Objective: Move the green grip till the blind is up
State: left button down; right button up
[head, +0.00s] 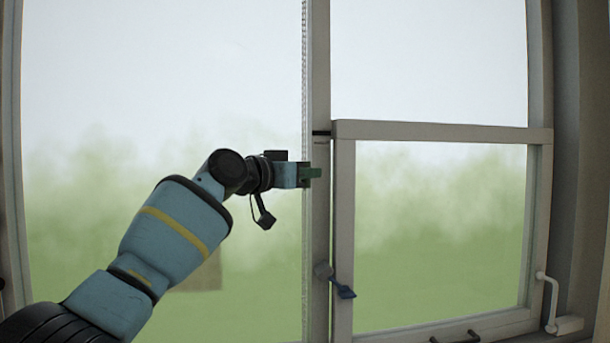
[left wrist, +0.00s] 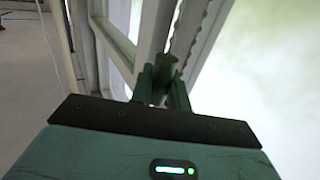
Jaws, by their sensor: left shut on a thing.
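The green grip (head: 313,173) shows in the head view on the window's centre post, beside a vertical beaded chain (head: 304,60). My left gripper (head: 303,174) reaches it from the left and is shut on it, hiding part of it. In the left wrist view the dark green grip (left wrist: 164,68) stands between the two fingers of my left gripper (left wrist: 160,88), close to the pale frame. No blind fabric shows in either view; the panes look clear. My right gripper is in neither view.
A window frame (head: 440,130) with a lower sash fills the right side. A blue-handled latch (head: 342,291) sits on the post below the grip. A white handle (head: 548,300) is at the lower right, and a dark handle (head: 458,339) is at the bottom edge.

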pick_arm(q)
jog(key=c, duration=1.5)
grip_release()
jog(key=shift+s+r, duration=0.1)
jog(key=shift+r, duration=0.4)
jog(key=shift+c, duration=0.2)
jog(key=shift+o, duration=1)
jog(key=shift+f, duration=0.2)
jog(key=shift+a, duration=0.1)
jog(key=v, duration=0.7)
jog(key=shift+s+a, duration=0.25)
